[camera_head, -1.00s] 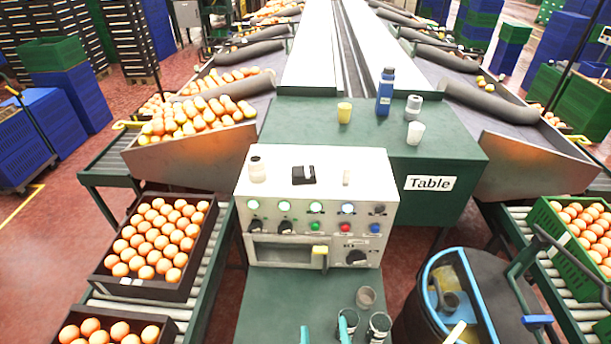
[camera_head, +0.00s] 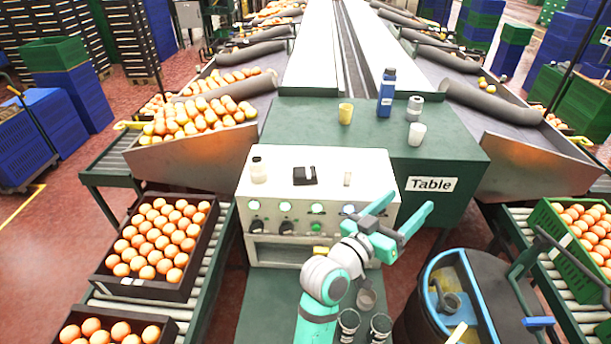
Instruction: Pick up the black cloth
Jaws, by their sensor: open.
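A small black folded item (camera_head: 304,175), which looks like the black cloth, lies flat on the white top of the control box. It sits between a small white bottle and a small pale object. My gripper (camera_head: 407,203) is over the right front of the control box, to the right of and nearer than the black item. Its two teal fingers are spread apart with nothing between them. The gripper and arm hide some of the right-hand buttons and the panel's lower right.
The white bottle (camera_head: 258,170) and pale object (camera_head: 347,178) flank the black item. Behind, the green table (camera_head: 450,150) holds a yellow cup (camera_head: 345,113), a blue bottle (camera_head: 386,92) and white containers. Dark cups (camera_head: 348,322) stand in front.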

